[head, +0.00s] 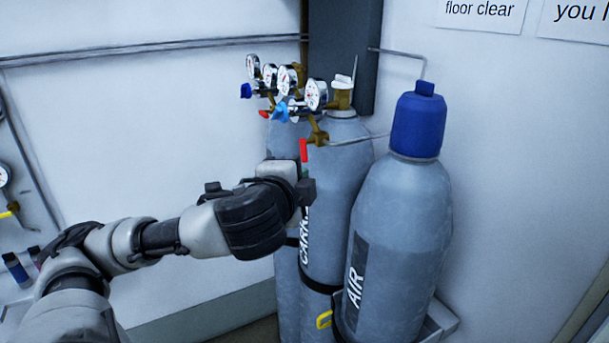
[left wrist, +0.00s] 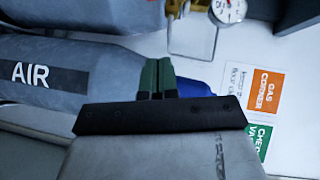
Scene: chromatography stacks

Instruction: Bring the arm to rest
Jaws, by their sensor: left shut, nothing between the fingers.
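My left arm comes in from the left in the head view and reaches to the gas cylinders. My left gripper (head: 304,165) is in front of the upper part of the grey cylinder with the partly hidden "CARR..." label (head: 335,215). In the left wrist view its green fingers (left wrist: 158,78) are together with nothing between them. The grey AIR cylinder (head: 400,225) with a blue cap (head: 417,125) stands to the right of the gripper. My right gripper is not in view.
Pressure gauges and regulators (head: 316,95) sit atop the rear cylinders, just above my gripper. A thin pipe (head: 150,45) runs along the wall. A yellow clip (head: 324,320) is low by the AIR cylinder. Open space lies left of the cylinders, above my arm.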

